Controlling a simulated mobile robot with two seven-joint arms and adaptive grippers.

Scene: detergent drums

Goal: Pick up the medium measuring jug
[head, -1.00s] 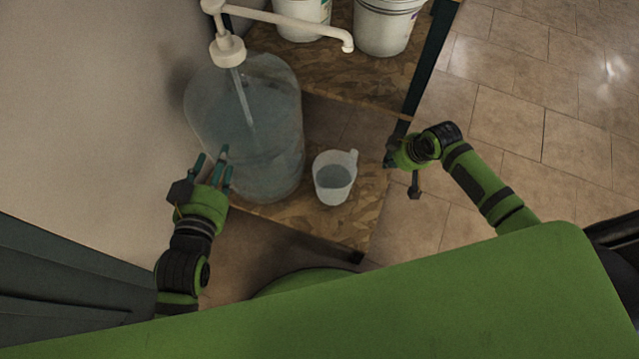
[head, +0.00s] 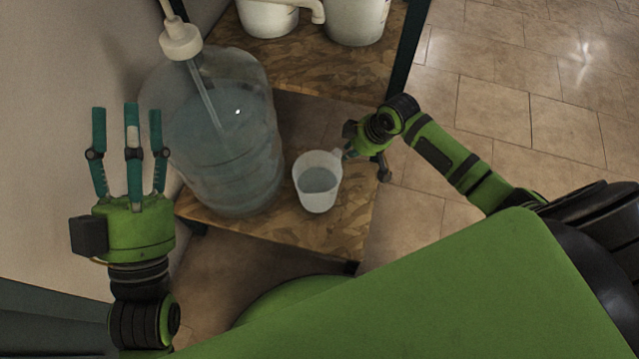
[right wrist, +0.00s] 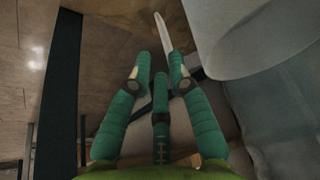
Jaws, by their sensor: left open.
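The measuring jug (head: 318,186), a whitish cup with a bluish-grey inside, stands upright on the lower wooden shelf. Its handle points up and right toward my right gripper (head: 350,150). In the right wrist view the jug (right wrist: 232,38) fills the upper right, and its pale handle (right wrist: 163,32) shows edge-on just beyond and between the spread fingertips of my right gripper (right wrist: 158,66). I cannot tell whether a finger touches the handle. My left gripper (head: 127,115) is open and empty at the left, away from the jug.
A large clear pump bottle (head: 225,140) with bluish liquid stands left of the jug, between it and my left gripper. White buckets (head: 357,18) stand on the upper wooden shelf (head: 310,70). A dark rack post (head: 408,50) rises near my right arm. Tiled floor (head: 490,120) lies open at the right.

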